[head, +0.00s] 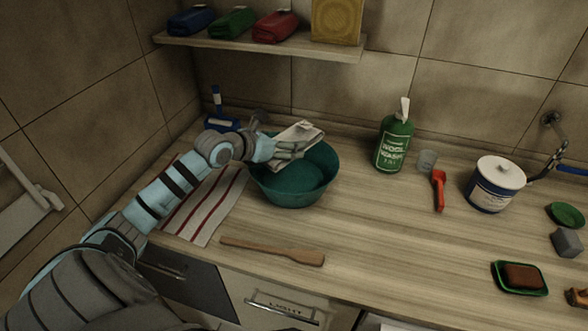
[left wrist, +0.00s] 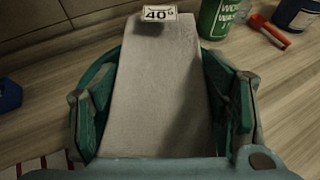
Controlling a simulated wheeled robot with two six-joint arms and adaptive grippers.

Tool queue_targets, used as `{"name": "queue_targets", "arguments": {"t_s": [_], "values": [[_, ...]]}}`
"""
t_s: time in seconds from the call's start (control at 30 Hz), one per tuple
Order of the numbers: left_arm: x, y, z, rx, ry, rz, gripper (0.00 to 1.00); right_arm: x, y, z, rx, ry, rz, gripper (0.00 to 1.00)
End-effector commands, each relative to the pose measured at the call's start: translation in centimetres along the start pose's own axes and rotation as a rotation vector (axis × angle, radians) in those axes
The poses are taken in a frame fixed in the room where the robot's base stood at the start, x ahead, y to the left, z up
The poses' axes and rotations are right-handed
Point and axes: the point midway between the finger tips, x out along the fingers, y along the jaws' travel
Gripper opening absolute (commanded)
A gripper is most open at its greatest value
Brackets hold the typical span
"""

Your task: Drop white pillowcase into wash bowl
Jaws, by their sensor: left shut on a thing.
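The white pillowcase (head: 297,138) is a folded pale cloth, held over the back part of the green wash bowl (head: 328,163). My left gripper (head: 270,147) is shut on the pillowcase at the bowl's left back rim. In the left wrist view the pillowcase (left wrist: 158,95) runs away between the two fingers, with a "40°" tag at its far end. The wash bowl (left wrist: 103,65) shows on both sides below it. Whether the cloth touches the bowl is hard to tell. My right gripper is not in view.
A red-striped towel (head: 207,200) lies left of the bowl, and a wooden paddle (head: 273,250) lies in front. A shelf (head: 260,43) hangs above.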

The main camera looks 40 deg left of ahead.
Motion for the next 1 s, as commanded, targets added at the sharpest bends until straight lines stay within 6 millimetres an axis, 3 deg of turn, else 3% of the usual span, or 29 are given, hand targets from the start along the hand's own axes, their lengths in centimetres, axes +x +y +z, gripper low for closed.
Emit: {"name": "queue_targets", "arguments": {"t_s": [0.1,0.27,0.5,0.8,0.83,0.97,1.0], "values": [[0.5,1.6,-0.2,-0.025,-0.002,0.051,0.32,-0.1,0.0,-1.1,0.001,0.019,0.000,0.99],[1.3,1.8,-2.0,-0.026,-0.002,0.058,0.32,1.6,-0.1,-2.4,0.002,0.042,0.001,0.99],[3.0,1.8,-5.4,-0.024,-0.002,0.056,0.32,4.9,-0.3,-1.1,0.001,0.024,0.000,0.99],[3.0,1.8,-5.6,-0.024,-0.003,0.055,0.32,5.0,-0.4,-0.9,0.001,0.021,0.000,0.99],[3.0,1.8,-5.6,-0.024,-0.003,0.055,0.70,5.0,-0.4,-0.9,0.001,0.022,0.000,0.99],[3.0,1.8,-5.5,-0.023,-0.004,0.055,0.90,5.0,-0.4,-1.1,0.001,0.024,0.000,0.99],[3.0,1.8,-5.5,-0.023,-0.004,0.055,0.91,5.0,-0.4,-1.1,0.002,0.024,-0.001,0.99]]}}
